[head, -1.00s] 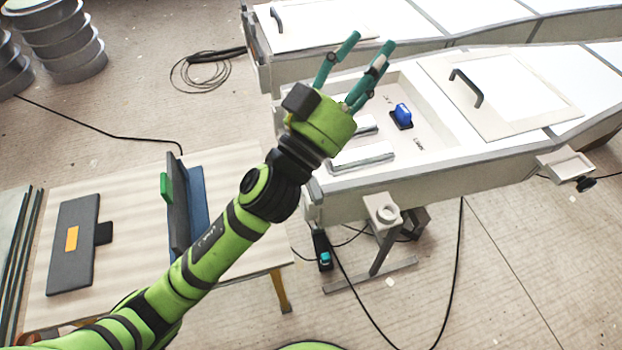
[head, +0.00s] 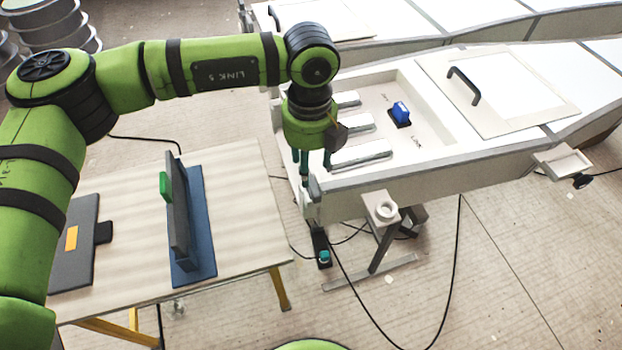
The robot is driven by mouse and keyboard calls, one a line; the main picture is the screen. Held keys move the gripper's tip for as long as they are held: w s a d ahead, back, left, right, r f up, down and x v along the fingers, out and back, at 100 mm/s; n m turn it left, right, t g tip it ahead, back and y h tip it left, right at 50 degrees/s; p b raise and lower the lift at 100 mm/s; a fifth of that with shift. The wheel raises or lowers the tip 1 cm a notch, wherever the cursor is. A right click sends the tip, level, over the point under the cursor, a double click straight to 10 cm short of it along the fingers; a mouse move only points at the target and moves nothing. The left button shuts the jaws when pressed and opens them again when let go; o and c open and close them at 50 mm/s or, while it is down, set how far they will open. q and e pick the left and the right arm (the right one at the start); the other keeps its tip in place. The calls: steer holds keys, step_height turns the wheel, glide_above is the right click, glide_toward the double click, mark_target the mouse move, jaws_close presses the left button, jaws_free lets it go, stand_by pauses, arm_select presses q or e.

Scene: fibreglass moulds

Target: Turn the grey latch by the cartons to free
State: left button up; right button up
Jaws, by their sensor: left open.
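A latch with a blue handle (head: 400,112) on a dark base sits in the recess of the near mould, with small lettering on either side that I cannot read. I see no clearly grey latch. Several silvery-white blocks (head: 358,157) lie to its left; I cannot tell whether these are cartons. My left gripper (head: 315,168) is open and points down at the mould's left end, left of the blocks and apart from the blue handle. Its fingertips are small and partly hard to see against the mould edge. My right gripper is not in view.
The near mould's rim (head: 450,180) borders the recess. A panel with a black handle (head: 465,86) lies to the right. A wooden table (head: 235,240) at left bears a blue-based upright fixture (head: 195,225) and a dark board (head: 75,245). Cables cross the floor.

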mark_target(311, 185)
arm_select(q)
step_height(311, 185, down, 5)
steer(key=shift+d+r+p, duration=0.1)
steer(key=shift+p, duration=1)
steer(key=shift+f, duration=0.8)
jaws_close()
